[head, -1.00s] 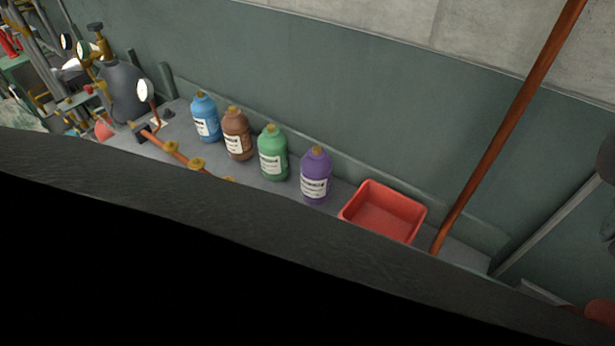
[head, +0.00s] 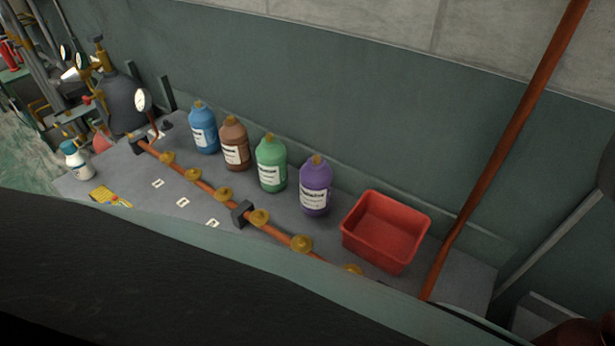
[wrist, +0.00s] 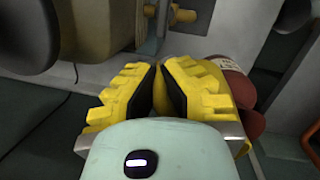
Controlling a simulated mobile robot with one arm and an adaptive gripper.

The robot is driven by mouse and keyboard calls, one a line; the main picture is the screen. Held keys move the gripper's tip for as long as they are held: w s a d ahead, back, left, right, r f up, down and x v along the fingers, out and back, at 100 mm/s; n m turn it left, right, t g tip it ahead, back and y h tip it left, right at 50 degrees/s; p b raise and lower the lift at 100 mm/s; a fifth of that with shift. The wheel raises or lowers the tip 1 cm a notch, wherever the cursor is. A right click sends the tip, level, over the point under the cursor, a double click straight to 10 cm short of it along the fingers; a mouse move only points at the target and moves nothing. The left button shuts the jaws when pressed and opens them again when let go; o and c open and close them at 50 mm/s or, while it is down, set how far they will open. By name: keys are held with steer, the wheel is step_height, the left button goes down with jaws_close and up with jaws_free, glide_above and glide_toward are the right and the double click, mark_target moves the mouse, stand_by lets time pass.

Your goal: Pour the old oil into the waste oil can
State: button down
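In the wrist view my gripper (wrist: 157,72) has two yellow fingers with black pads, close together at the tips. Something yellowish shows in the narrow gap, but I cannot tell whether it is held. A dark red rounded object (wrist: 238,88) with a pale label shows behind the right finger; I cannot tell whether it is touched. My gripper is not in the head view. I cannot pick out the waste oil can or the old oil for certain. The bench holds a blue bottle (head: 203,130), a brown bottle (head: 234,146), a green bottle (head: 270,165) and a purple bottle (head: 315,188), labels unreadable.
A red open bin (head: 384,232) stands right of the bottles. A copper pipe with brass valves (head: 224,194) runs along the grey bench. A small white bottle (head: 77,162) stands at its left end. A dark shape fills the bottom of the head view. A tall pipe (head: 510,135) rises at right.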

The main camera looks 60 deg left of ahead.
steer(key=shift+s+d+r+y+p, duration=0.15)
steer(key=shift+r+p, duration=0.2)
steer(key=shift+r, duration=0.25)
steer(key=shift+s+d+r+y+p, duration=0.1)
steer(key=shift+d+r+y+p, duration=0.1)
steer(key=shift+r+p, duration=0.3)
steer(key=shift+s+d+r+y+p, duration=0.15)
steer(key=shift+r+p, duration=0.1)
steer(key=shift+r, duration=0.45)
steer(key=shift+d+r+t+y, duration=0.25)
steer(key=shift+r+y, duration=0.25)
steer(key=shift+r, duration=0.4)
steer(key=shift+d+r+t+y, duration=0.25)
steer(key=shift+r+y, duration=0.25)
steer(key=shift+r, duration=0.35)
